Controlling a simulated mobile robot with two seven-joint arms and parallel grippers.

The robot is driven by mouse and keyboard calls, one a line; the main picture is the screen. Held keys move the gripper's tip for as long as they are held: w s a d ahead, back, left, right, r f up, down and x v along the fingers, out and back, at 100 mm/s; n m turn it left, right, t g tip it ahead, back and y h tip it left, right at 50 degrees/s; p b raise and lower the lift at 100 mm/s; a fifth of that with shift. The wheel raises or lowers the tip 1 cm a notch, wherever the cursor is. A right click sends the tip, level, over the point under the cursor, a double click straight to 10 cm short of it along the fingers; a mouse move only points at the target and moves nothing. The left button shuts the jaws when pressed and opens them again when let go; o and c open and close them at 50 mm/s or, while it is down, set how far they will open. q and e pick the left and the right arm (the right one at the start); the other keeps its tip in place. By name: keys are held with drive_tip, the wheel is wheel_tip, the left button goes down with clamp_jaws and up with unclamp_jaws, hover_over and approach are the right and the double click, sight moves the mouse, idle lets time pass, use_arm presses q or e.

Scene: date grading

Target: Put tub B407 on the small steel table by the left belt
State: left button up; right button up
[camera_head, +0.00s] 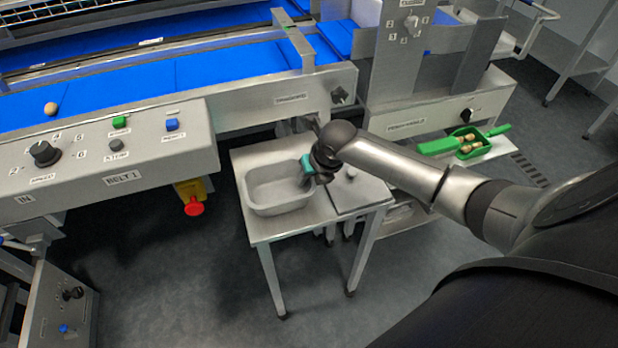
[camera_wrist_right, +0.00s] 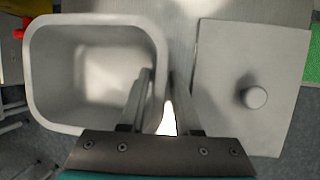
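A grey, open, rounded-corner tub (camera_head: 262,208) stands on the small steel table (camera_head: 290,226) beside the belt. It looks empty in the right wrist view (camera_wrist_right: 45,85); I cannot read a label on it. My right gripper (camera_head: 312,170) is at the tub's right wall. In the wrist view its fingers (camera_wrist_right: 161,85) straddle that wall, one inside the tub and one outside. They are close to the rim, but whether they press on it is unclear. My left gripper is not in view.
A flat grey plate with a round knob (camera_wrist_right: 256,97) lies right of the tub. The belt housing (camera_head: 270,105) runs behind the table, with a red stop button (camera_head: 194,206) to its left. A green scoop (camera_head: 438,146) and tray lie farther right.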

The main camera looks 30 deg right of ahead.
drive_tip(key=shift+o, duration=0.7)
drive_tip(key=shift+r, duration=0.2)
drive_tip(key=p+v, duration=0.4)
drive_tip(key=v, duration=0.7)
drive_tip(key=shift+s+r, duration=0.15)
drive_tip(key=shift+r, duration=0.25)
